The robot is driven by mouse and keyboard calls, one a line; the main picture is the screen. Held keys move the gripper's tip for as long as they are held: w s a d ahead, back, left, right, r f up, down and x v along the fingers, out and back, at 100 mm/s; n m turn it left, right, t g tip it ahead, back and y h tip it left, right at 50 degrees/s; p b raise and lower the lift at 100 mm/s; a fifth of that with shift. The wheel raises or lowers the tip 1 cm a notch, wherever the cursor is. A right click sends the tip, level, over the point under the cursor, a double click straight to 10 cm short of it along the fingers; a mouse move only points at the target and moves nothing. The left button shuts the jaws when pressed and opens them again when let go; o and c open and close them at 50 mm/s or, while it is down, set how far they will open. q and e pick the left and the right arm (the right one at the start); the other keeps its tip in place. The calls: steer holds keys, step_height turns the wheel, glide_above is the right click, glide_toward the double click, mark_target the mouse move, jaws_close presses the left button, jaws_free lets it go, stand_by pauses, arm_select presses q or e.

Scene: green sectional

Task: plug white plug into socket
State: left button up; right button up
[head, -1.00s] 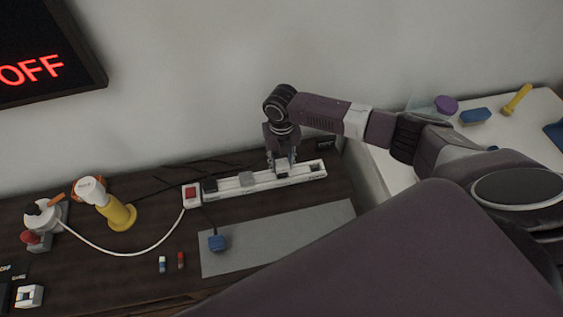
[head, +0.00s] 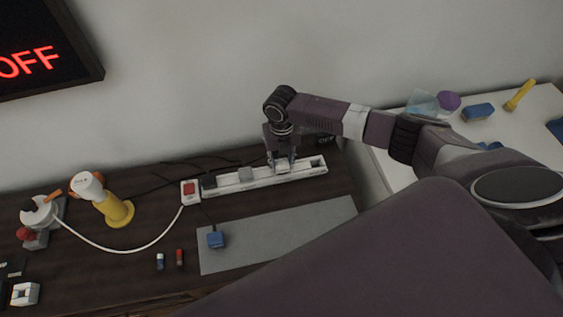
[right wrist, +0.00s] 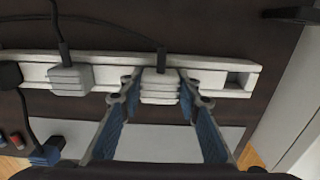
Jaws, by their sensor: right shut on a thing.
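The white power strip (head: 228,186) lies along the back of the dark desk; it also crosses the right wrist view (right wrist: 210,66). My right gripper (head: 281,165) is over its right half, pointing down. In the right wrist view my right gripper (right wrist: 160,84) is shut on a white plug (right wrist: 160,92), one finger on each side. The plug is at the strip, its cord running toward the wall. Whether its pins are seated is hidden. An empty socket (right wrist: 238,80) shows to its right. My left gripper is not in view.
A light plug (right wrist: 70,79) and a black plug (right wrist: 10,75) sit on the strip to the left. A yellow lamp-like device (head: 117,213) stands left. A wall sign (head: 30,62) reads OFF.

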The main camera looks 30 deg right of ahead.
mark_target(282, 162)
steer(key=shift+f, duration=0.2)
steer(key=o, duration=1.2)
steer(key=shift+r, duration=0.1)
step_height(282, 162, up, 12)
